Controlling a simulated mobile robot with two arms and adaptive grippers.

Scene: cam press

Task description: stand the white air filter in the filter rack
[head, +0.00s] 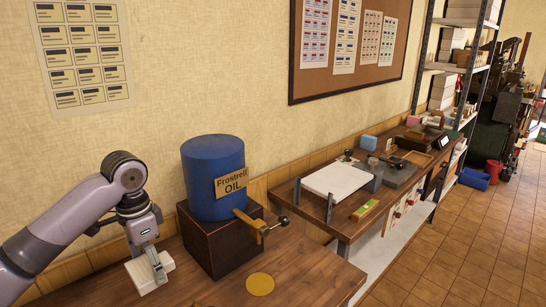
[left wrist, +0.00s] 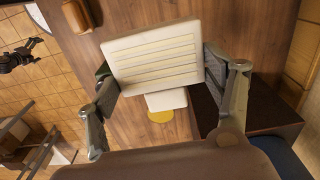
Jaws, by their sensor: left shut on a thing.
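The white air filter, a flat block with ridges on its face, is held in my left gripper (head: 155,266). The filter (head: 141,276) shows low at the left of the head view, close to the wooden bench. In the left wrist view the filter (left wrist: 155,60) is tilted between the two fingers, which press on its opposite sides. A smaller white piece (left wrist: 166,100) shows just below it; I cannot tell what it is. I cannot make out the filter rack in either view. A small dark jointed shape (left wrist: 22,56) at the left wrist view's left edge may be my right gripper.
A blue oil barrel (head: 212,180) with a tap stands on a dark wooden box (head: 215,250), right of my left gripper. A yellow disc (head: 260,284) lies on the bench. A brown wooden object (left wrist: 77,16) is near the bench edge. A second bench holds several items.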

